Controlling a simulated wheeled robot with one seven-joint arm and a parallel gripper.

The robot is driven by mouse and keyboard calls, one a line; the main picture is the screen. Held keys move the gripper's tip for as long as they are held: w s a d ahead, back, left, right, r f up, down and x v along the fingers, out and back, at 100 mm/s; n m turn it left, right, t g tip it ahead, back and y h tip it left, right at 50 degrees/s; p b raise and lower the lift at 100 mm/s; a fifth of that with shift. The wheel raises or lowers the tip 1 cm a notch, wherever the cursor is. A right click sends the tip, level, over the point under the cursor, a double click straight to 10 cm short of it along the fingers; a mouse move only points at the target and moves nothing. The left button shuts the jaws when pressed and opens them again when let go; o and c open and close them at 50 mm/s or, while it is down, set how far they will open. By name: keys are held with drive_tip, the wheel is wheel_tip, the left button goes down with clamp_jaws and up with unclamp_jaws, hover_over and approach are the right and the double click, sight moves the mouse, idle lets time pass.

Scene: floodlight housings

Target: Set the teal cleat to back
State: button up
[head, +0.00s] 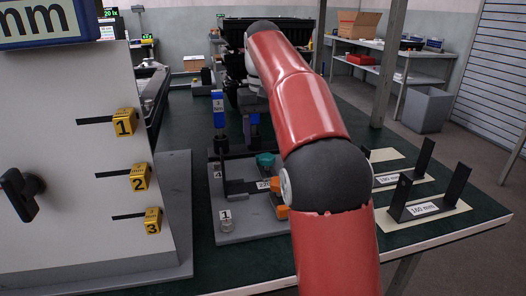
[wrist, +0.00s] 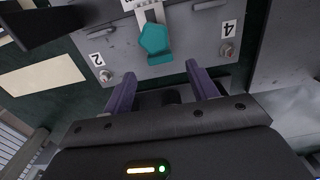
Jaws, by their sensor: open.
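The teal cleat (wrist: 155,43) shows in the wrist view near the top middle, on a grey plate (wrist: 186,66) with bolts and labels 2 and 4. In the head view the teal cleat (head: 265,160) sits on the grey fixture, left of my red arm. My gripper (wrist: 165,78) is open in the wrist view, its two purple fingers apart and empty, with the cleat just beyond and between the fingertips. No contact with the cleat shows.
Orange blocks (head: 278,197) lie beside the cleat on the fixture plate (head: 252,229). Black brackets with a 160 mm label (head: 423,209) stand at right. A white panel (head: 75,200) with numbered yellow tags stands at left. Green tabletop (head: 420,242) is bare near the right front.

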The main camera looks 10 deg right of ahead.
wheel_tip(320, 180, down, 5)
drive_tip(key=shift+f+b, duration=0.15)
drive_tip(key=shift+b, duration=0.7)
